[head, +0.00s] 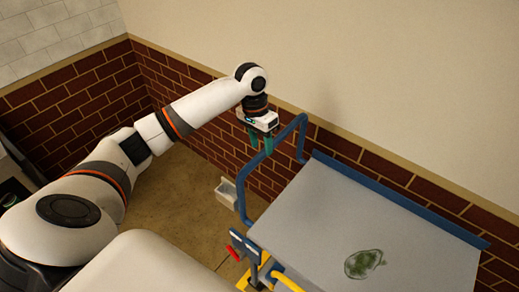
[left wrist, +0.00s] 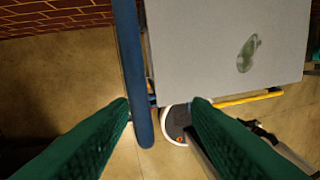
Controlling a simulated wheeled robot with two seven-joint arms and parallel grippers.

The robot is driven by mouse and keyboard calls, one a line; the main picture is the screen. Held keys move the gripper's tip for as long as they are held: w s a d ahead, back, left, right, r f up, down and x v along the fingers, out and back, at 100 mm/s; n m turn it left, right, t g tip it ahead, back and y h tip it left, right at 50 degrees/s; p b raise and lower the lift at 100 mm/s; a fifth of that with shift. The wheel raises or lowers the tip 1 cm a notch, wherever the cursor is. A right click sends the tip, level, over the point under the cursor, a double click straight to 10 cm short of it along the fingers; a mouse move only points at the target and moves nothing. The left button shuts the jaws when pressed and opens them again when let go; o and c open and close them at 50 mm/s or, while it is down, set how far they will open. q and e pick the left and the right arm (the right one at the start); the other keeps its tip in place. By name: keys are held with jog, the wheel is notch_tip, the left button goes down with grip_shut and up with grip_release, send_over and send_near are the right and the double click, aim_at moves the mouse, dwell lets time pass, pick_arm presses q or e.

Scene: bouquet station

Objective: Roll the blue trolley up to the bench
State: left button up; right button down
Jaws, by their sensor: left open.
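The blue trolley has a grey flat top (head: 345,215) and a raised blue handle bar (head: 274,143) on its near left end. My left gripper (head: 261,144), with green fingers, is at the handle bar and open. In the left wrist view the blue bar (left wrist: 133,75) runs between the two spread fingertips (left wrist: 161,104), closer to the left finger. I cannot tell whether either finger touches it. The grey top also shows in the left wrist view (left wrist: 205,55). My right gripper is not in view. I cannot make out a separate bench.
A green, partly see-through leafy thing (head: 364,264) lies on the grey top. Yellow bars (head: 287,281) and a red-tipped part (head: 232,252) are at the near edge. A small white box (head: 226,193) is by the brick wall (head: 200,95). The floor (head: 178,200) left of the handle is clear.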

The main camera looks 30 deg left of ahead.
aim_at(259, 155)
pick_arm(q)
jog(key=w+a+r+n, duration=0.1)
jog(key=a+r, duration=0.3)
jog(key=r, duration=0.1)
jog(key=f+p, duration=0.1)
jog(key=f, duration=0.2)
jog(key=d+f+p, duration=0.1)
jog(key=f, duration=0.3)
jog(key=d+f+p, duration=0.1)
jog(key=f, duration=0.2)
jog(key=shift+d+f+p, duration=0.1)
jog(key=shift+f+p, duration=0.25)
jog(key=shift+w+f, duration=0.1)
jog(key=shift+f, duration=0.3)
jog(key=shift+c, duration=0.3)
grip_shut()
